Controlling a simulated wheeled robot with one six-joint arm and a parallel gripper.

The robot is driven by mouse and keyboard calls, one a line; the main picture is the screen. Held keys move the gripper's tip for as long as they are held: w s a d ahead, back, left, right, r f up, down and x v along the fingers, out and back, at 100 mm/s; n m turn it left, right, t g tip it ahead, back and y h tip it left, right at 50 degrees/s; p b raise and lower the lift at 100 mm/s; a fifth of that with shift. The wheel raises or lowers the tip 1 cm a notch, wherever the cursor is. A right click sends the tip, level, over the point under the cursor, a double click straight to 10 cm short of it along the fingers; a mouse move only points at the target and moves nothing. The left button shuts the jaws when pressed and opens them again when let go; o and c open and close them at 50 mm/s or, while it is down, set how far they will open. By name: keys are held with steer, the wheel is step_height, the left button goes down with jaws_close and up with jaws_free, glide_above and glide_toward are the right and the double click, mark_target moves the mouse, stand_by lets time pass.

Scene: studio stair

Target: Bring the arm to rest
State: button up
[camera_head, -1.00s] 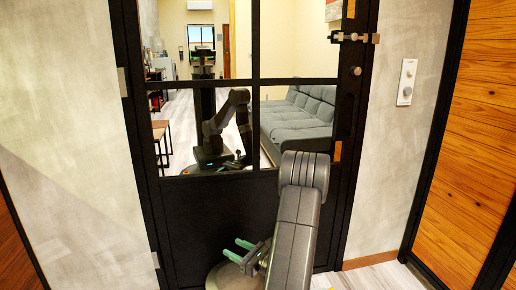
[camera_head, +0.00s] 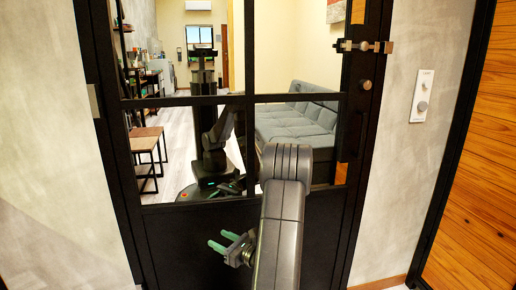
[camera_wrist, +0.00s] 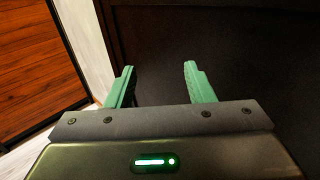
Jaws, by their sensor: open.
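My gripper (camera_head: 220,240) is open and empty, low in front of the door's dark lower panel. Its two green fingers are apart and point left in the head view. In the wrist view my gripper (camera_wrist: 159,68) has nothing between its fingers. My grey arm rises in front of the door (camera_head: 177,232) and bends at its top, hiding part of the panel. The door has a black frame and glass panes and looks shut. A latch (camera_head: 364,46) is at its upper right, with a round knob (camera_head: 365,85) below.
A white wall plate (camera_head: 422,96) is on the grey wall at right, beside wooden panelling (camera_head: 478,170). Through the panes show a grey sofa (camera_head: 298,124), wooden stools (camera_head: 146,143) and a robot form, possibly a reflection. Little floor shows this side.

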steer(key=shift+w+a, duration=0.1)
steer(key=shift+w, duration=0.15)
